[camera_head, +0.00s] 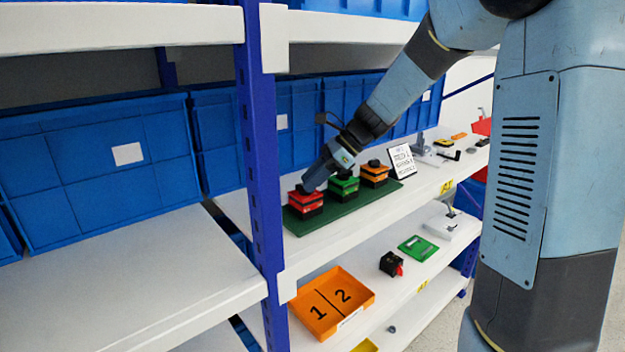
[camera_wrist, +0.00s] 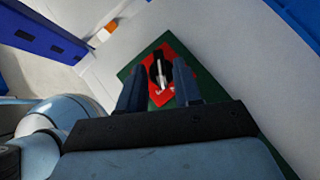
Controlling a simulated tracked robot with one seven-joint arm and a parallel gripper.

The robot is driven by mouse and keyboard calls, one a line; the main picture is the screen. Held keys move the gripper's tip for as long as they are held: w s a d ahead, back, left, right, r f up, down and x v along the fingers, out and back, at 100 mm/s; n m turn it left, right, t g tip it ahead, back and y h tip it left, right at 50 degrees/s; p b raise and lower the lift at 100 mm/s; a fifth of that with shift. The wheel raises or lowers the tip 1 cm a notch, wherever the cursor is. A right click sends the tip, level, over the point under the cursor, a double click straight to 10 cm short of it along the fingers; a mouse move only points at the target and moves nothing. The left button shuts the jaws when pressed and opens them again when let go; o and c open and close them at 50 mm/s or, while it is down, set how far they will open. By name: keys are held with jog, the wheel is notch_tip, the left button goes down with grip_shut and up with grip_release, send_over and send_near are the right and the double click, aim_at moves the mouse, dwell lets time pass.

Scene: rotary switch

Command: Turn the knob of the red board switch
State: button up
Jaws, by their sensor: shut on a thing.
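The red board switch (camera_head: 305,203) sits at the left end of a dark green board (camera_head: 330,217) on the shelf. Its red top also shows in the wrist view (camera_wrist: 172,56), with a black knob and a light pointer line (camera_wrist: 160,72) on it. My gripper (camera_head: 310,186) is over the red switch, coming down from the upper right. In the wrist view my two fingers (camera_wrist: 158,80) lie either side of the knob and are shut on it. The fingertips partly hide the knob's sides, and in the head view the gripper hides the knob.
A green switch (camera_head: 343,187) and an orange switch (camera_head: 374,175) stand close to the right on the same board. A white sign (camera_head: 402,161) stands beyond them. A blue upright post (camera_head: 262,190) is close on the left. Blue bins (camera_head: 290,125) line the back.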

jog(key=n+g, duration=0.1)
jog(key=n, duration=0.1)
jog(key=n+g+h, duration=0.1)
jog(key=n+g, duration=0.1)
jog(key=n, duration=0.1)
jog(key=shift+w+a+g, duration=0.1)
jog(key=shift+w+g, duration=0.2)
jog(key=shift+w, duration=0.1)
dwell(0.3)
jog(key=o, duration=0.7)
jog(key=shift+c, duration=0.2)
jog(key=w+d, duration=0.2)
jog(key=d, duration=0.2)
jog(key=w+d+r, duration=0.1)
jog(key=w+d, duration=0.1)
jog(key=d, duration=0.2)
jog(key=w+d+r, duration=0.1)
jog(key=w+d, duration=0.2)
jog(key=d, duration=0.1)
jog(key=shift+d, duration=0.15)
